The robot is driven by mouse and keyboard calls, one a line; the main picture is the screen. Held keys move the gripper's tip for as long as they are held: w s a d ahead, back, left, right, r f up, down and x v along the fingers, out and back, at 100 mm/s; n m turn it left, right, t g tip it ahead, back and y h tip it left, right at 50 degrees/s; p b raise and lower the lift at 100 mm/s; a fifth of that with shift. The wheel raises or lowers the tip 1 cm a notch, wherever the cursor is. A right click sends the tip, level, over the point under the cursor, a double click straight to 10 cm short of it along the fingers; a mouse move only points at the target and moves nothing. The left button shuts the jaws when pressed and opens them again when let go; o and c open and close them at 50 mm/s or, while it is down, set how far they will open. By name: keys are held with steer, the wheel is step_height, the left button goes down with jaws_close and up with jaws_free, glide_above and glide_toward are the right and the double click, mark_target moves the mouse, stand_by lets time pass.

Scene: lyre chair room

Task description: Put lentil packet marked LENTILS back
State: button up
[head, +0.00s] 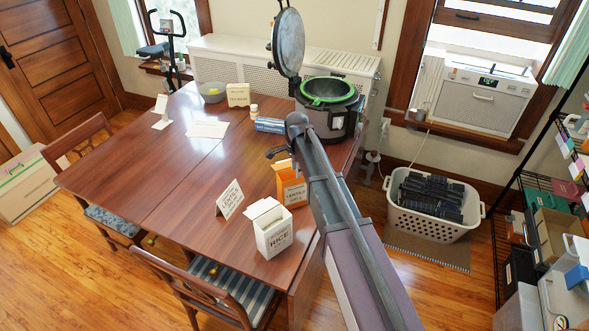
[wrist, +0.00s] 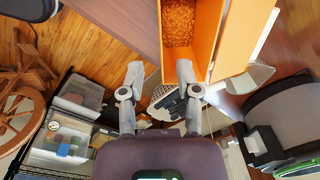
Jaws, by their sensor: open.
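The orange lentil packet (head: 293,188) stands on the wooden table near its right edge, with its white label partly hidden behind my arm. In the wrist view the open packet (wrist: 205,45) shows lentils inside. A white tent card (head: 229,200) that seems to read LENTILS stands on the table to the packet's left. My gripper (head: 280,152) is just above and behind the packet in the head view. In the wrist view my gripper (wrist: 160,70) has its fingers apart with nothing between them; the right fingertip overlaps the packet's near edge. I cannot tell if they touch.
A white RICE box (head: 273,232) stands in front of the packet.

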steer(key=shift+r+p, duration=1.7)
steer(key=shift+r, duration=0.35)
steer(key=s+d+n, duration=1.3)
steer(key=s+d, duration=0.8)
steer(key=s, duration=0.2)
steer(key=shift+s, duration=0.15)
steer(key=shift+d, duration=0.1)
steer(key=shift+o, duration=1)
